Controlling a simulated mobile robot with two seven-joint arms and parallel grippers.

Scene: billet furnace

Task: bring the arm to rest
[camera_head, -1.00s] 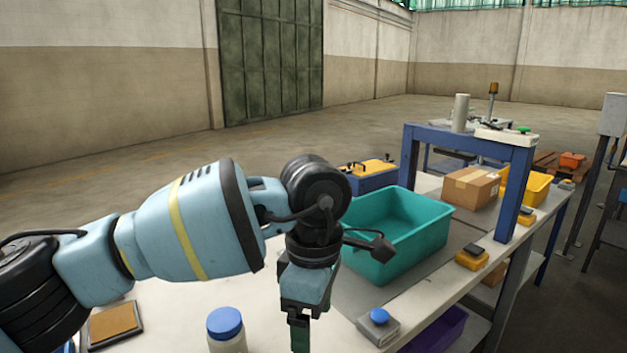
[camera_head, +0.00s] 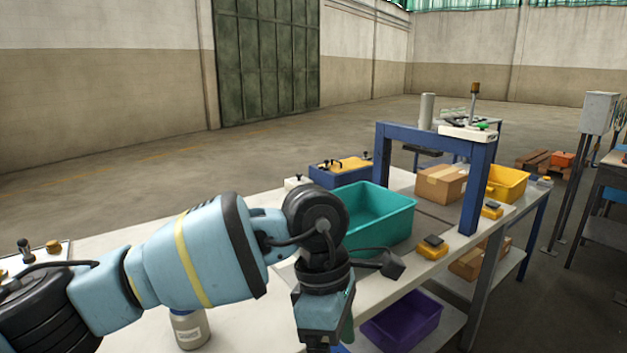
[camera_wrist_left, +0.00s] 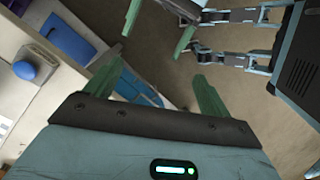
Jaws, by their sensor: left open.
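My left arm reaches in from the left of the head view, bent at the wrist, with the left gripper (camera_head: 325,330) hanging down at the bottom edge. Its fingertips are cut off there. In the left wrist view the two green fingers of the left gripper (camera_wrist_left: 158,32) stand apart with nothing held between them. The gripper is in front of the workbench's near edge in the head view.
A teal bin (camera_head: 378,222) stands on the workbench (camera_head: 250,335) behind the wrist. A bottle (camera_head: 189,330) is partly hidden under the arm. A blue frame (camera_head: 476,185), cardboard box (camera_head: 440,182) and yellow bin (camera_head: 507,182) are further right. A purple bin (camera_head: 402,322) sits below.

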